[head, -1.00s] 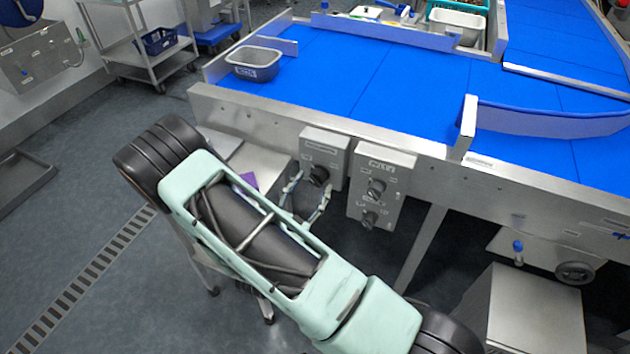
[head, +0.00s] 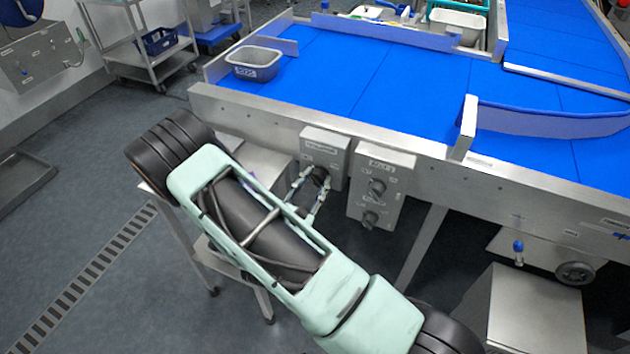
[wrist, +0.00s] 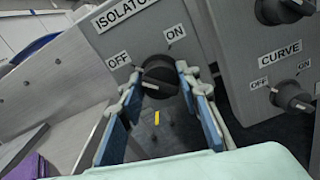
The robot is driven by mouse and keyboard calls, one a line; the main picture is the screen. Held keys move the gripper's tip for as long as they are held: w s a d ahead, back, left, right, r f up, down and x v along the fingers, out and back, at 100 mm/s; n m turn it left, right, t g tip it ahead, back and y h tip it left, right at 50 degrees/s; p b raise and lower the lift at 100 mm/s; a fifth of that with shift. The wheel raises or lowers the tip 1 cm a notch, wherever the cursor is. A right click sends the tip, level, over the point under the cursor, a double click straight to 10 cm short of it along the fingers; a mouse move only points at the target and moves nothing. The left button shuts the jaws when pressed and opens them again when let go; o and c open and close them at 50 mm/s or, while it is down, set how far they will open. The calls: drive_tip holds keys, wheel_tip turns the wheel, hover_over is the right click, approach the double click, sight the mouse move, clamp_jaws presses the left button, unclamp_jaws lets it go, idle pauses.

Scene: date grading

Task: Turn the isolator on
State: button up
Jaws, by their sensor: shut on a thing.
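The isolator is a black rotary knob (wrist: 161,72) on a grey box (head: 325,146) on the conveyor's side. The wrist view shows its ISOLATOR label (wrist: 122,12), with OFF at the left of the knob and ON at the upper right. A small white mark shows at the knob's lower left; I cannot tell for sure which position it points to. My gripper (wrist: 159,80) has one finger on each side of the knob and is shut on it. In the head view my gripper (head: 311,186) reaches the knob from below, and my arm hides part of the area.
Right beside it is a second grey box (head: 381,188) with two knobs; the wrist view labels one CURVE (wrist: 279,54). A blue conveyor (head: 390,75) carries a grey tub (head: 254,64). A metal stand is below my arm. Open floor lies at the left.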

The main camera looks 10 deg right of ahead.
drive_tip(key=shift+m, duration=0.4)
drive_tip(key=m+b, duration=0.2)
drive_tip(key=m, duration=0.1)
drive_tip(key=shift+f+m+b, duration=0.15)
drive_tip(key=shift+m+b, duration=0.15)
drive_tip(key=shift+b, duration=0.1)
drive_tip(key=m+b, duration=0.4)
drive_tip(key=m, duration=0.1)
drive_tip(key=shift+f, duration=0.1)
drive_tip(key=m+b, duration=0.5)
drive_tip(key=b, duration=0.1)
drive_tip(key=shift+f+m+b, duration=0.1)
drive_tip(key=shift+m+b, duration=0.2)
drive_tip(key=shift+m, duration=0.1)
drive_tip(key=m+b, duration=0.2)
drive_tip(key=b, duration=0.1)
drive_tip(key=shift+m+b, duration=0.35)
drive_tip(key=shift+m, duration=0.05)
drive_tip(key=shift+r, duration=0.25)
drive_tip(key=o, duration=1.2)
drive_tip(key=shift+c, duration=0.2)
